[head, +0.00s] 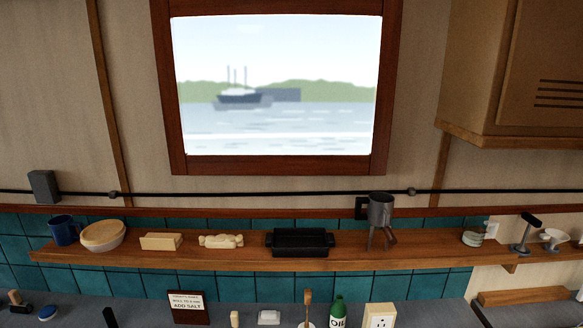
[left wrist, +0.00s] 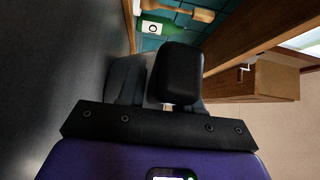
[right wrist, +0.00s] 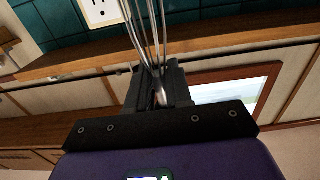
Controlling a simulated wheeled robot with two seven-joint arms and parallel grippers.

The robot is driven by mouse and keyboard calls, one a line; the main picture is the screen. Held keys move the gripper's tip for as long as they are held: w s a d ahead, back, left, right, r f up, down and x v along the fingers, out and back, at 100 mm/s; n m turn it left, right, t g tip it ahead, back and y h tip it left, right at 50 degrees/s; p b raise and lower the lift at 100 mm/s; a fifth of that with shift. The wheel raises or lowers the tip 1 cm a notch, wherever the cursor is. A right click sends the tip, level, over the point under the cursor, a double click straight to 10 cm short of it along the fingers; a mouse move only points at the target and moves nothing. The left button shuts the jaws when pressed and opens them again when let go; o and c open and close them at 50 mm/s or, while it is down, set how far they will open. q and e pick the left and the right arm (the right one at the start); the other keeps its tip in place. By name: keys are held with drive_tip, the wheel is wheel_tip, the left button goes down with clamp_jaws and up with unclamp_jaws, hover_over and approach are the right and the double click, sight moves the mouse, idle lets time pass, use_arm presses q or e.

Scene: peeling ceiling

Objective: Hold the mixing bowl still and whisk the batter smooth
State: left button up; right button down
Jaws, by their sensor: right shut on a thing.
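My right gripper (right wrist: 158,88) is shut on the handle of a wire whisk (right wrist: 147,30) in the right wrist view. The whisk's thin metal wires run up out of the top of that view, so their ends are hidden. My left gripper (left wrist: 150,80) shows in the left wrist view with its fingers apart. A black rounded block (left wrist: 181,72) covers part of its right finger; I cannot tell what it is. Neither gripper shows in the head view. I cannot make out the mixing bowl or the batter in any view.

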use_arm(q)
drive_tip(key=shift+f, duration=0.25)
drive_tip(key=shift+r, duration=0.2)
drive_tip(key=shift+r, duration=0.2)
drive_tip(key=shift+c, duration=0.2)
clamp_jaws()
idle(0.3)
drive_tip(key=shift+f, duration=0.2)
idle(0.8)
